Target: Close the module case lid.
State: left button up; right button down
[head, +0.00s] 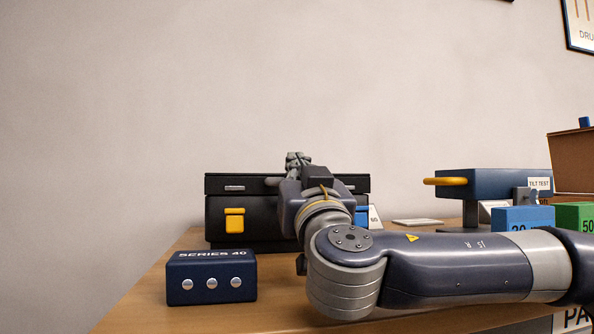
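The black module case (222,238) stands on the wooden table, left of the middle, with a yellow latch (235,221) on its front. A blue piece (361,216) shows at its right front, partly behind my arm. Its lid (222,184) looks low and nearly level over the body; a thin line shows between them, and I cannot tell if it is fully seated. My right gripper (298,158) is at the lid's middle, its fingers showing just above the top edge. The wrist hides the case's centre, and the finger opening is unclear. My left gripper is out of view.
A dark blue "SERIES 40" block (211,279) sits in front of the case at the left. At the right are a blue tilt-test stand (482,184) with a yellow handle, a blue block (523,218), a green block (575,217) and a brown box (572,160).

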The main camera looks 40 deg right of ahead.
jog(key=shift+w+f, duration=0.2)
jog(key=shift+f, duration=0.1)
notch_tip(320, 180, up, 11)
jog(key=shift+s+f, duration=0.15)
jog(key=shift+f, duration=0.05)
